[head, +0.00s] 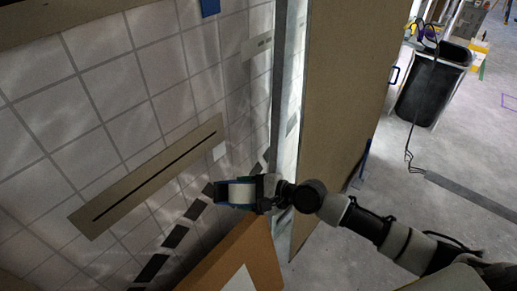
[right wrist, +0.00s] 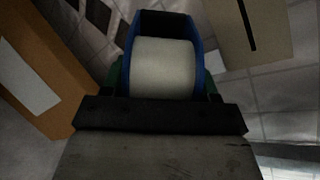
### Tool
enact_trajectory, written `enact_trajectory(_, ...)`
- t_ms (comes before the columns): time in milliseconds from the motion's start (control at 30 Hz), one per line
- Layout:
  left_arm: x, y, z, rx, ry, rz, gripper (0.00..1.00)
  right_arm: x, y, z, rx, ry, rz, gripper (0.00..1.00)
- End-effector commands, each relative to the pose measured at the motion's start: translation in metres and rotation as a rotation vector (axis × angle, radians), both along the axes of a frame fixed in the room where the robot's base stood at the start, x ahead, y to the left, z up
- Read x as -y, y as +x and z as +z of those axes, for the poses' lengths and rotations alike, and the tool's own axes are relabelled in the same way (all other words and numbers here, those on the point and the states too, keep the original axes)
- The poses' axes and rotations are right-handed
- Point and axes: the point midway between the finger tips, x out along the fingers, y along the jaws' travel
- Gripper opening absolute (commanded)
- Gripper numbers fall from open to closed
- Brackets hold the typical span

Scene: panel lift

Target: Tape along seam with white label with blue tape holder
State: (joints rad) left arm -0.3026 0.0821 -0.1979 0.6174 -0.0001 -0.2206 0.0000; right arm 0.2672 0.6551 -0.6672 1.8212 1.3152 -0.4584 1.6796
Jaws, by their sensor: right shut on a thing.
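My right gripper (head: 268,190) is shut on the blue tape holder (head: 222,193), which carries a roll of white tape. In the right wrist view the blue holder (right wrist: 196,45) with its white roll (right wrist: 165,68) fills the middle, held between the fingers. A tan panel (head: 108,205) with a long dark seam (head: 150,178) lies slantwise on the tiled surface, left of the holder and apart from it. A small white label (head: 220,151) shows by the seam panel's upper right end. Part of that panel (right wrist: 232,32) shows at the upper right in the right wrist view. My left gripper is out of view.
An orange-brown board or box (head: 262,252) with a white patch stands just below the tape holder. A tall tan board (head: 340,90) rises behind my right arm. A blue label (head: 210,7) is at the top. A black bin (head: 432,90) stands on the floor at right.

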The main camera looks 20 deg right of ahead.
Motion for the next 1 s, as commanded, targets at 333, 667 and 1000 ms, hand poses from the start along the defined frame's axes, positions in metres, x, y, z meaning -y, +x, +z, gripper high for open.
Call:
enact_trajectory(333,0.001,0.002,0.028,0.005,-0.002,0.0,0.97,0.04,0.041,0.066,0.217,0.216,-0.344,0.41)
enact_trajectory(667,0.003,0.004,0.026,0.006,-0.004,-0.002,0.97,0.038,0.059,0.07,0.244,0.229,-0.375,0.41)
enact_trajectory(1000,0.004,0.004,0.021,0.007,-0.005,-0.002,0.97,0.019,0.087,0.069,0.243,0.227,-0.372,0.41)
